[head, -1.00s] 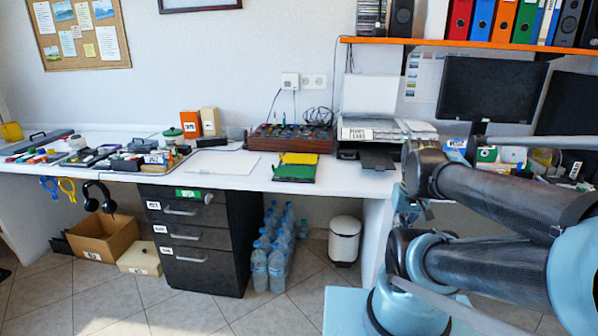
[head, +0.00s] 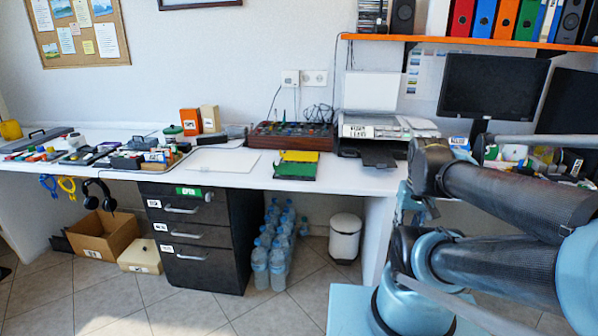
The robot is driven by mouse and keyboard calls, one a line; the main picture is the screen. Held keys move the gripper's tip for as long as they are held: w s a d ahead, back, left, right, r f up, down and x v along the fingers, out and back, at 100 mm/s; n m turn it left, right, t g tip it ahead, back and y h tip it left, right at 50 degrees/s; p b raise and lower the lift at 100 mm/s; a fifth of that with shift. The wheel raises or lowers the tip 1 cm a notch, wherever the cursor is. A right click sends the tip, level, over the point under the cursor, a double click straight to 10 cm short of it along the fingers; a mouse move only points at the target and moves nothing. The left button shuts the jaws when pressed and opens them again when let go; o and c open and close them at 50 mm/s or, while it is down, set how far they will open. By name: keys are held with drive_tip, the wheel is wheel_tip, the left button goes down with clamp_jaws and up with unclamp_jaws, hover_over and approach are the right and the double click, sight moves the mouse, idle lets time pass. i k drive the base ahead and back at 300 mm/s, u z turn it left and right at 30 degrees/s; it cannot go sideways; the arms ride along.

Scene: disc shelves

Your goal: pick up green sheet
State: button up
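The green sheet (head: 294,171) lies flat on the white desk near its front edge, left of the printer. A yellow sheet (head: 299,156) lies directly behind it and touches or overlaps it. My arm fills the right side of the head view, to the right of the sheets and apart from them. I cannot make out my gripper's fingers in this view.
The printer (head: 385,130) stands right of the sheets. A dark red box with knobs (head: 290,136) stands behind them. A white sheet or tray (head: 222,160) lies to the left. Black drawers (head: 200,243) and water bottles (head: 262,262) are below the desk.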

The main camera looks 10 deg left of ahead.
sight(284, 169)
drive_tip(key=z, duration=0.5)
drive_tip(key=k, duration=1.85)
drive_tip(key=u, duration=0.6)
drive_tip(key=i, duration=1.65)
